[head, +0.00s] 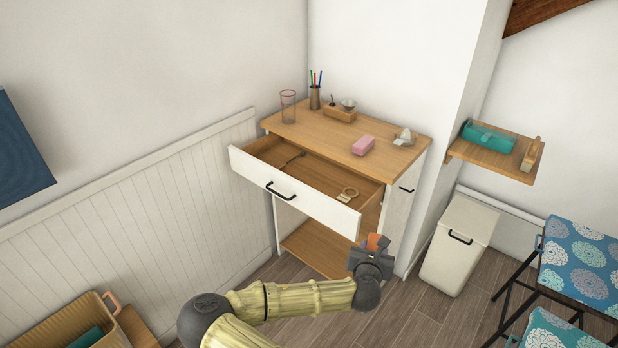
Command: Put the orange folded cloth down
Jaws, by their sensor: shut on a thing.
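My gripper (372,251) is in the head view, low and in front of the right end of the open drawer. It is shut on the orange folded cloth (375,241), of which a small orange piece shows between the fingers. The rest of the cloth is hidden by the gripper. The cloth is held up in the air, and I cannot tell whether it touches the drawer front.
The wooden desk (320,133) has its drawer (288,192) pulled out, with a tagged ring (348,195) inside. A pink block (363,146) and a glass (288,107) stand on top. A white bin (458,247) and patterned chair (580,262) are right.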

